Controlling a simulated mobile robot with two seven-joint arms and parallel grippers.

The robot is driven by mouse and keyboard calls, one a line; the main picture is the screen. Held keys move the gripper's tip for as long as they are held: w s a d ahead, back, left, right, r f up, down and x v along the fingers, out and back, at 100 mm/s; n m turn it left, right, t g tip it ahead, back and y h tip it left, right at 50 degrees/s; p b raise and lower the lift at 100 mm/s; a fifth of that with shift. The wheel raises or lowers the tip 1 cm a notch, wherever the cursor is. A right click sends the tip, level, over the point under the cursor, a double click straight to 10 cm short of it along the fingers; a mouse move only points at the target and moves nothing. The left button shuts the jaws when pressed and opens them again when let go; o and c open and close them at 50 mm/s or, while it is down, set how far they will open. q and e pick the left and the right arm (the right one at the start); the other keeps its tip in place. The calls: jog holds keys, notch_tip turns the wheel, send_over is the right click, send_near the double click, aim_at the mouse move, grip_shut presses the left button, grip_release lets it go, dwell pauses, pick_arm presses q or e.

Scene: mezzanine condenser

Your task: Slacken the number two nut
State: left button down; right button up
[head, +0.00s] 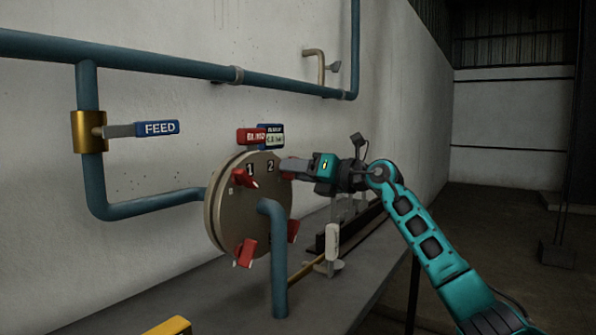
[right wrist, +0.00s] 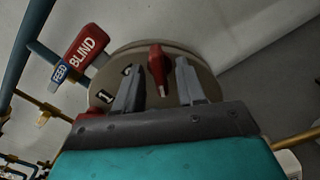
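The round tan flange (head: 222,205) stands upright with painted numbers 1 and 2 and several red winged nuts. The number two nut (head: 289,175) is at the upper right, mostly hidden by my right gripper (head: 285,168). In the right wrist view the number two nut (right wrist: 156,62) lies between the fingertips of my right gripper (right wrist: 159,66), with a visible gap on each side. The gripper is open around it, and contact is not visible. The number one nut (head: 243,178) sits to its left on the flange. My left gripper is not in view.
A red tag (head: 251,136) and a dark tag (head: 271,130) sit above the flange. A blue pipe (head: 278,265) bends down in front of it. The FEED valve handle (head: 156,129) is at left. A white-handled item (head: 331,245) stands on the grey bench (head: 210,290).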

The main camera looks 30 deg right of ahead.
jog(key=shift+c, duration=0.4)
grip_shut()
jog(key=n, duration=1.6)
jog(key=shift+d+r, duration=0.1)
jog(key=shift+d, duration=0.05)
jog(key=shift+n+b, duration=0.3)
dwell(0.4)
